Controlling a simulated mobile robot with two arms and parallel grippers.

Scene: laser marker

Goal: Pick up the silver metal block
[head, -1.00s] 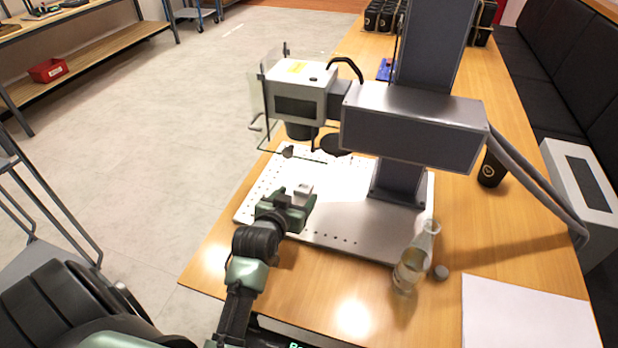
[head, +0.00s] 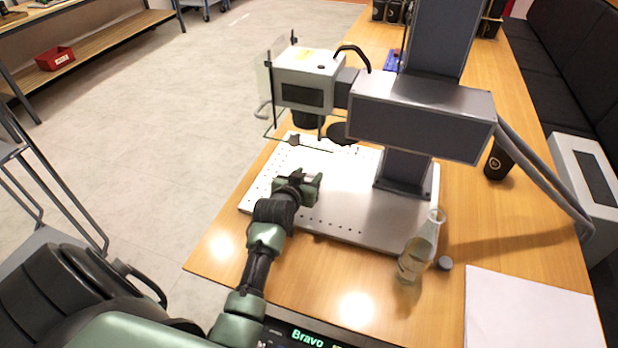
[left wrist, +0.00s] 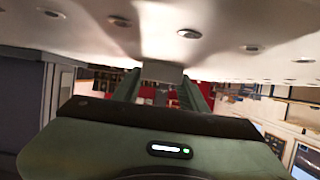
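My left gripper (head: 305,184) is low over the near left part of the marker's white perforated base plate (head: 340,228). Its fingers are apart. In the left wrist view, which looks upside down, a small grey metal block (left wrist: 162,73) sits against the plate between the finger tips (left wrist: 160,82). I cannot tell whether the fingers touch it. In the head view the block is hidden by the gripper. My right gripper is not in view.
The laser head (head: 308,85) and its grey arm (head: 420,118) overhang the plate beyond my gripper. A glass flask (head: 420,250) stands at the plate's near right corner, with a small grey cap (head: 445,263) beside it. White sheets (head: 530,305) lie at right.

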